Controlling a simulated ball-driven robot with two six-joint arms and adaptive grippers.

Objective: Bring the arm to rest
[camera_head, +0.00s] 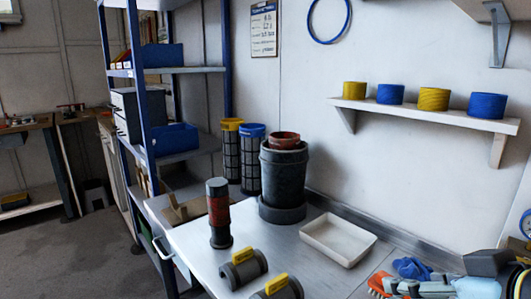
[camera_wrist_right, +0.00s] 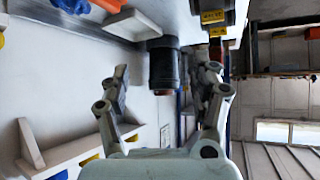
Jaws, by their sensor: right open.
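My right gripper (camera_wrist_right: 165,78) shows in the right wrist view with its two fingers spread wide and nothing between them. Behind the gap, at a distance, stands the dark cylindrical vessel (camera_wrist_right: 165,62), which appears upside down in that view. In the head view the same vessel (camera_head: 283,180) stands upright on the metal bench (camera_head: 270,250), with a reddish-brown ring (camera_head: 284,140) on top. Neither gripper shows in the head view. My left gripper is in no view.
A dark cylinder with a red band (camera_head: 218,210), two grey fittings with yellow handles (camera_head: 243,268) and a white tray (camera_head: 338,239) are on the bench. Tools and a blue glove (camera_head: 411,268) crowd its right end. A wall shelf (camera_head: 425,113) holds yellow and blue rolls.

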